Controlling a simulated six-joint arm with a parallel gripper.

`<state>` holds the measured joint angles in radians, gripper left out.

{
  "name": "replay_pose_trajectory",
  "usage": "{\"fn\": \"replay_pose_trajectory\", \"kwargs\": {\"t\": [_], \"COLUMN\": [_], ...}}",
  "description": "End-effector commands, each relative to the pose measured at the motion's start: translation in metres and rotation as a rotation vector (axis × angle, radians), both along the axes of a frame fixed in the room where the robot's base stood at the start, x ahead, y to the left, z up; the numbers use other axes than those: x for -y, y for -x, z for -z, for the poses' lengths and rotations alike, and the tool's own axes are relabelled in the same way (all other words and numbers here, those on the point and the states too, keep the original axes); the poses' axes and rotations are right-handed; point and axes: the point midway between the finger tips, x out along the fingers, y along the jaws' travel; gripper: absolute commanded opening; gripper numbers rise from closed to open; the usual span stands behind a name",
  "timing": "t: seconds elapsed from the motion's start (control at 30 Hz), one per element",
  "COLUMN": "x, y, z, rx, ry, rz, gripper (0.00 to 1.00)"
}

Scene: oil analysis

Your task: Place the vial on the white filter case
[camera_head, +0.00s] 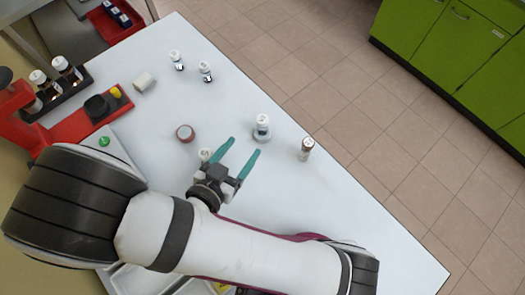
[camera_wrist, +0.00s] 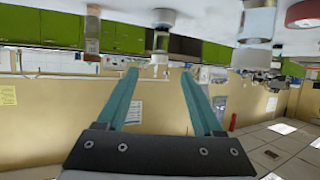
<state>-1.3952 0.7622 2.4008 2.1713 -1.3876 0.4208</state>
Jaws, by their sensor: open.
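A white-capped vial (camera_head: 262,122) stands upright on a pale round disc (camera_head: 262,136), which looks like the white filter case. The vial (camera_wrist: 160,40) and disc (camera_wrist: 165,17) also show upside down in the wrist view, beyond the fingertips. My gripper (camera_head: 243,146) is open with nothing between its teal fingers, and points toward the disc. It also shows in the wrist view (camera_wrist: 159,72). Another white-capped vial (camera_head: 206,154) is close to the gripper's left side, partly hidden. It appears large in the wrist view (camera_wrist: 257,22).
A brown-labelled vial (camera_head: 305,149) stands right of the gripper. Two vials (camera_head: 176,60) (camera_head: 206,72) stand farther back. A white block (camera_head: 145,82) and red equipment (camera_head: 60,130) are at left. The table's right side is clear.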

Motion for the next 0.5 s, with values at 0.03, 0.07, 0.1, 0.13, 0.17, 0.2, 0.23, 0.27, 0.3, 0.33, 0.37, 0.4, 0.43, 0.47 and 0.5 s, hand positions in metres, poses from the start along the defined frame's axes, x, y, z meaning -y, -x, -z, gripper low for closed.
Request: {"fn": "replay_pose_trajectory", "kwargs": {"t": [0.03,0.07,0.1,0.13,0.17,0.2,0.23,0.27,0.3,0.33,0.37,0.4,0.43,0.47,0.5], "x": [0.0,-0.001,-0.005,-0.01,-0.017,-0.031,-0.041,-0.05,-0.057,-0.057,-0.053,-0.039,-0.024,-0.006,0.02], "y": [-0.001,-0.002,-0.008,-0.013,-0.021,-0.032,-0.04,-0.046,-0.05,-0.05,-0.046,-0.036,-0.026,-0.013,0.005], "z": [0.0,0.002,0.004,0.007,0.009,0.008,0.002,-0.007,-0.025,-0.04,-0.056,-0.075,-0.088,-0.097,-0.107], "rx": [-0.004,-0.017,-0.054,-0.097,-0.152,-0.24,-0.312,-0.385,-0.477,-0.542,-0.605,-0.682,-0.737,-0.791,-0.856], "ry": [-0.008,-0.029,-0.088,-0.157,-0.247,-0.387,-0.498,-0.599,-0.711,-0.771,-0.811,-0.835,-0.834,-0.82,-0.789], "rz": [0.002,0.007,0.015,0.021,0.025,0.017,0.001,-0.031,-0.085,-0.13,-0.177,-0.23,-0.258,-0.272,-0.269], "gripper": [0.68,0.68,0.68,0.68,0.68,0.68,0.68,0.68,0.68,0.68,0.68,0.68,0.68,0.68,0.68]}}
